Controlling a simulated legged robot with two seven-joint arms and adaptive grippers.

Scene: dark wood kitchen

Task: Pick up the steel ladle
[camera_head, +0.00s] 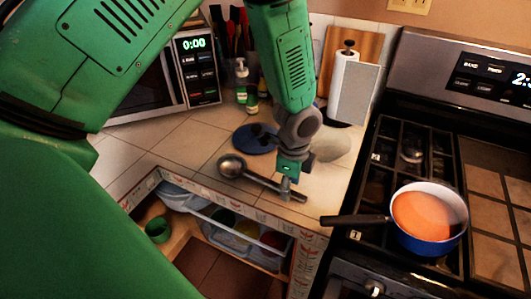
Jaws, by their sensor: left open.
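The steel ladle (232,166) lies on the tiled counter near its front edge. Its round bowl is at the left and its handle runs right and toward the front edge. My left gripper (286,190) points down over the handle, near the handle's right end. It is open, and part of the handle is hidden behind its fingers. I cannot tell whether the fingers touch the handle. My right gripper is not in view.
A blue round object (252,139) lies behind the ladle. A paper towel holder (344,85), bottles and a microwave (150,88) stand at the back. A blue pan (430,240) sits on the stove at right, its handle reaching toward the counter. An open drawer (180,248) lies below.

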